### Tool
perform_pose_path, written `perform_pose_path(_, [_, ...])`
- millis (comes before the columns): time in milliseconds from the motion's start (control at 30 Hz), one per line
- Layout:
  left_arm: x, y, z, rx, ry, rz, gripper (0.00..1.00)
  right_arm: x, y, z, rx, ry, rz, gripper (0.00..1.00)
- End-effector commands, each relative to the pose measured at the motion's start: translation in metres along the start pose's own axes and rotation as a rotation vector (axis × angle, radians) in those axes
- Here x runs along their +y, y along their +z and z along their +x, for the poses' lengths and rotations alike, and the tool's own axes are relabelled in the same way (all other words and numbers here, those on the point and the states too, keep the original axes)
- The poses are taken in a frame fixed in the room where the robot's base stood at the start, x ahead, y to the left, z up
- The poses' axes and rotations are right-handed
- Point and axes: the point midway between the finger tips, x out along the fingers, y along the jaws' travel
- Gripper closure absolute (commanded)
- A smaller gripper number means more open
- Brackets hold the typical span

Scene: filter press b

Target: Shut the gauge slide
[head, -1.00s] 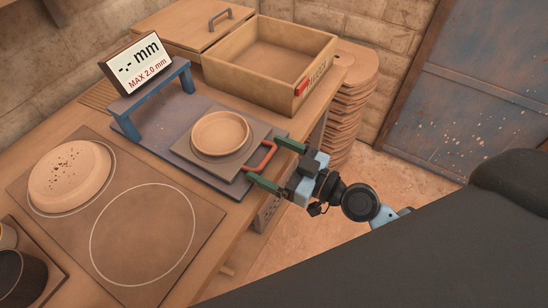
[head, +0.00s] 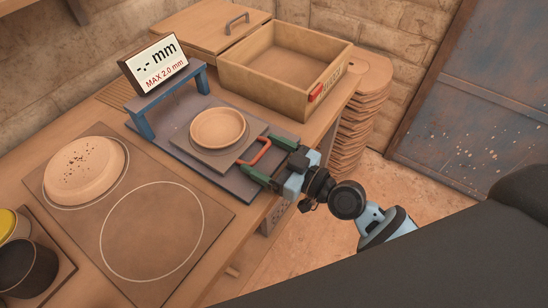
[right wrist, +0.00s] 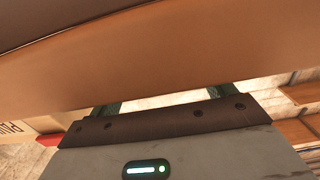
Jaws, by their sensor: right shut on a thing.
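The gauge slide (head: 243,156) is a grey plate on a larger blue-grey base (head: 172,124). It carries a round tan dish (head: 218,128) and has a red handle (head: 264,150) on its front edge. The dish sits in front of the blue gauge bridge (head: 143,123), clear of it. My right gripper (head: 268,160) is shut on the red handle, with green fingers on either side. In the right wrist view a large tan, blurred surface (right wrist: 170,65) hides the handle and fingertips. My left gripper is not in view.
The gauge display (head: 160,63) on the bridge reads "-.- mm" and "MAX 2.0 mm". An open wooden box (head: 318,98) with a red tag stands behind. A speckled tan disc (head: 84,168) lies in the left circle of the brown mat (head: 205,275); the other circle is empty.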

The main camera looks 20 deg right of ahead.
Motion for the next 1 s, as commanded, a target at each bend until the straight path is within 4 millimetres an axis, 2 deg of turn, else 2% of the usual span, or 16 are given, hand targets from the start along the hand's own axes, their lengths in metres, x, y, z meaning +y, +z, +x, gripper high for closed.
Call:
perform_pose_path(167, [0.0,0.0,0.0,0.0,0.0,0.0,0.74,0.003,-0.002,-0.001,0.004,0.006,-0.005,0.59])
perform_pose_path(200, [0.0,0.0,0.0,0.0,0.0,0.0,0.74,0.003,-0.002,-0.001,0.004,0.007,-0.005,0.15])
perform_pose_path(267, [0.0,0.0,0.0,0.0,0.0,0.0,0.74,0.003,-0.002,-0.001,0.004,0.006,-0.005,0.09])
perform_pose_path(500, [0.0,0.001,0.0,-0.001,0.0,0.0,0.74,0.002,-0.001,-0.001,0.002,0.003,-0.003,0.09])
perform_pose_path(633, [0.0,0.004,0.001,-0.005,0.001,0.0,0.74,0.002,0.001,-0.008,0.0,0.003,-0.004,0.09])
perform_pose_path(1000, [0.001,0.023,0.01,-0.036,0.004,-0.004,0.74,0.002,0.003,-0.063,-0.004,0.003,-0.003,0.09])
